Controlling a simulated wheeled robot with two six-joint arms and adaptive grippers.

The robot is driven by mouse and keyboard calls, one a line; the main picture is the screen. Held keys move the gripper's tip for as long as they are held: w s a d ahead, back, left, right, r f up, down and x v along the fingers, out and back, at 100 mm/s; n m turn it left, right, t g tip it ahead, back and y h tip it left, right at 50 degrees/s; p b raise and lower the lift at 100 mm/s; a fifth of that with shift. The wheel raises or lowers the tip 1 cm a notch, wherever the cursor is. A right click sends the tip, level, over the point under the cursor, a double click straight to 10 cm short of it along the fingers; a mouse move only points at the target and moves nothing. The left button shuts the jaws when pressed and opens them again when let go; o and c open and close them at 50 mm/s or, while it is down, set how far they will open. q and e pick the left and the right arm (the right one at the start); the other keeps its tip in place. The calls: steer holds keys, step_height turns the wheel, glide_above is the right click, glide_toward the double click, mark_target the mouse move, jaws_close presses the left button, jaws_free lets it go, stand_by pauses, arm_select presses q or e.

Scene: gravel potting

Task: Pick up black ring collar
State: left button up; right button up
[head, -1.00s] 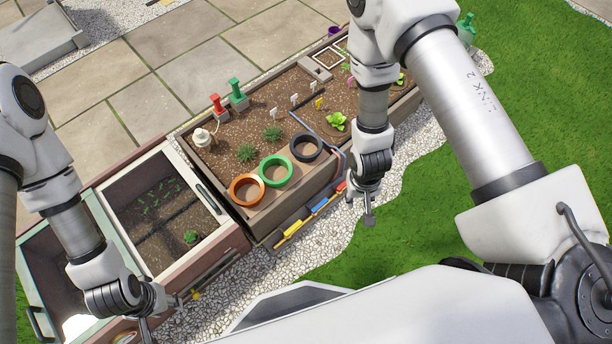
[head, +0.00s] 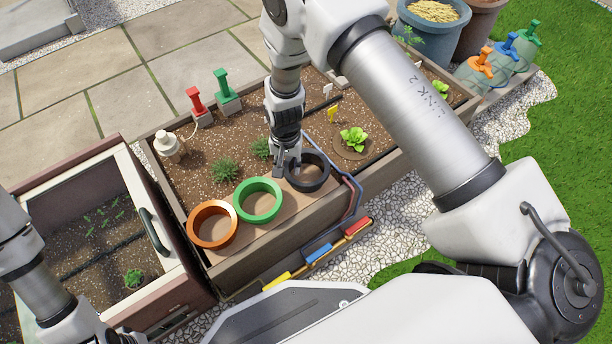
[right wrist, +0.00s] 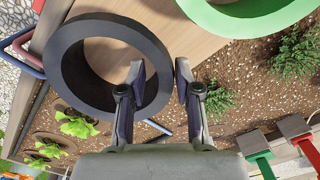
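The black ring collar (head: 322,181) lies flat on the wooden board at the front of the planter, right of the green ring (head: 258,201) and orange ring (head: 213,225). My right gripper (head: 286,168) is down at its left side in the head view. In the right wrist view, my right gripper (right wrist: 160,80) is open astride the wall of the black ring (right wrist: 72,72). One finger is over the hole, the other outside. I cannot tell whether either touches the wall. My left gripper is at the bottom left of the head view, mostly cut off.
A green-handled tool (head: 224,92) and a red-handled one (head: 197,108) stand at the planter's back edge. Small plants and a lettuce (head: 353,139) grow in the soil. A bent pipe (head: 352,190) runs beside the ring. A cold frame (head: 181,263) stands at left.

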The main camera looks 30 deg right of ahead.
step_height(320, 180, down, 2)
steer(key=shift+f, duration=0.15)
jaws_close()
